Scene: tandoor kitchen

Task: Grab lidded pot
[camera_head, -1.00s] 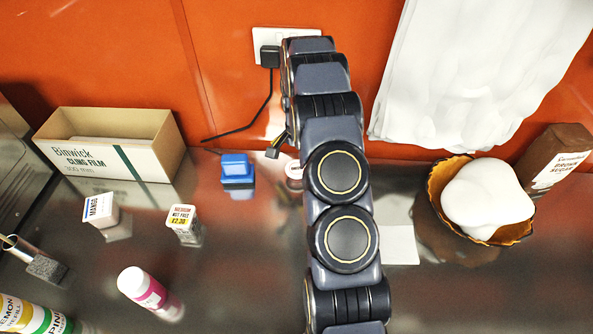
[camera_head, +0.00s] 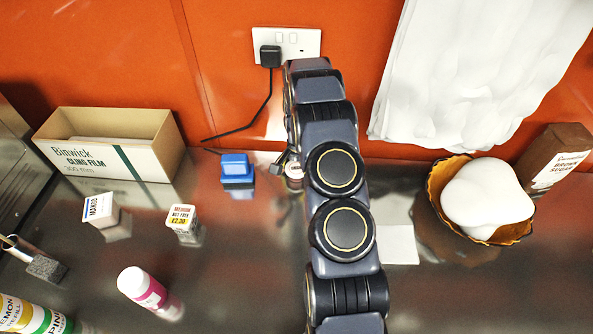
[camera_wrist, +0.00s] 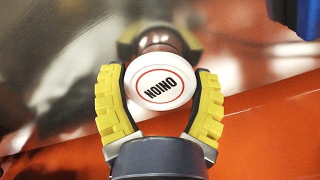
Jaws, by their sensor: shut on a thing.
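The lidded pot (camera_wrist: 163,86) shows in the wrist view, with a round white lid ringed in red and marked ONION; a dark reddish-brown body shows past the lid. My gripper (camera_wrist: 158,93) has its two yellow ribbed fingers on either side of it and is shut on it. In the head view only part of the lidded pot's pale lid (camera_head: 293,170) shows beside my arm, near the back of the steel counter (camera_head: 235,285). My arm hides most of the gripper there.
A blue block (camera_head: 236,168) stands just left of the pot. A cling film box (camera_head: 115,150) and small containers are farther left. A bowl (camera_head: 436,190) holding a white lump and a brown sugar pack (camera_head: 552,160) stand right. A cable hangs from the wall socket (camera_head: 297,42).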

